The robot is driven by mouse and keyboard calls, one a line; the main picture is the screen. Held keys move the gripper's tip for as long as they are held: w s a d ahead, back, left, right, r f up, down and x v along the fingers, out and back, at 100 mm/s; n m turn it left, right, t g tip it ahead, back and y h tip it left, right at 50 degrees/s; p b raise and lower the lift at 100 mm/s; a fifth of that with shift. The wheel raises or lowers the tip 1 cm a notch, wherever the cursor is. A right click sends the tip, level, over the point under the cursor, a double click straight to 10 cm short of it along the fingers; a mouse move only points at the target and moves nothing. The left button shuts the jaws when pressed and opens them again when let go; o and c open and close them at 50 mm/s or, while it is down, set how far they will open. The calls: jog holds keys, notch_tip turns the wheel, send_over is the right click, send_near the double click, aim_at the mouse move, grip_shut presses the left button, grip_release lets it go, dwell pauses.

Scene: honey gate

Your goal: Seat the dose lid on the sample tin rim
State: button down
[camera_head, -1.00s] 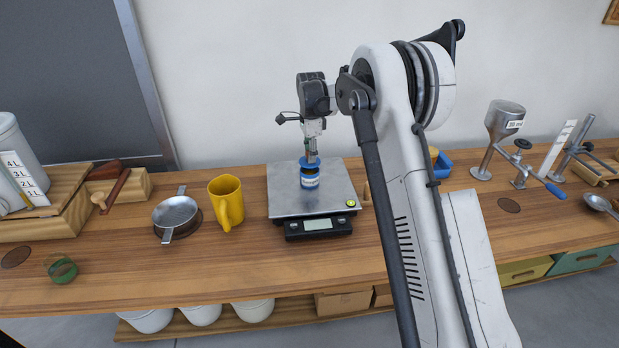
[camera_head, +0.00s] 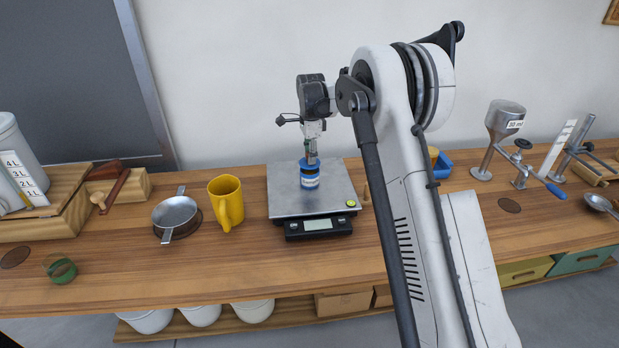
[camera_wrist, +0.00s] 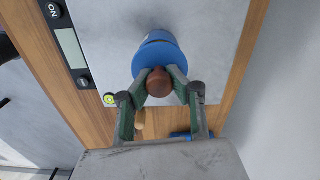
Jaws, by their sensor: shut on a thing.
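The sample tin (camera_head: 309,181), blue with a pale label band, stands upright on the scale's metal plate. My gripper (camera_wrist: 161,76) is shut on the brown knob (camera_wrist: 159,83) of the blue dose lid (camera_wrist: 150,60). In the head view my gripper (camera_head: 312,154) points down over the tin, and the lid sits at the tin's top. No clear gap shows between lid and tin. The rim is hidden by the lid, so I cannot tell whether the lid is fully level on it.
The scale (camera_head: 285,205) stands mid-bench. A yellow mug (camera_head: 227,203) and a metal strainer (camera_head: 176,216) are to its left. A blue tray (camera_head: 443,168) lies to its right, partly behind my arm. A metal funnel on a stand (camera_head: 503,122) is farther right. The front bench is mostly clear.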

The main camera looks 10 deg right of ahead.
jog(key=shift+f+b, duration=1.3)
jog(key=shift+b, duration=0.1)
dwell(2.6)
dwell(0.4)
jog(key=c, duration=1.8)
grip_release()
jog(key=shift+r+p, duration=0.55)
jog(key=shift+r, duration=1.25)
jog(key=o, duration=0.5)
jog(key=shift+o, duration=0.7)
jog(key=o, duration=0.7)
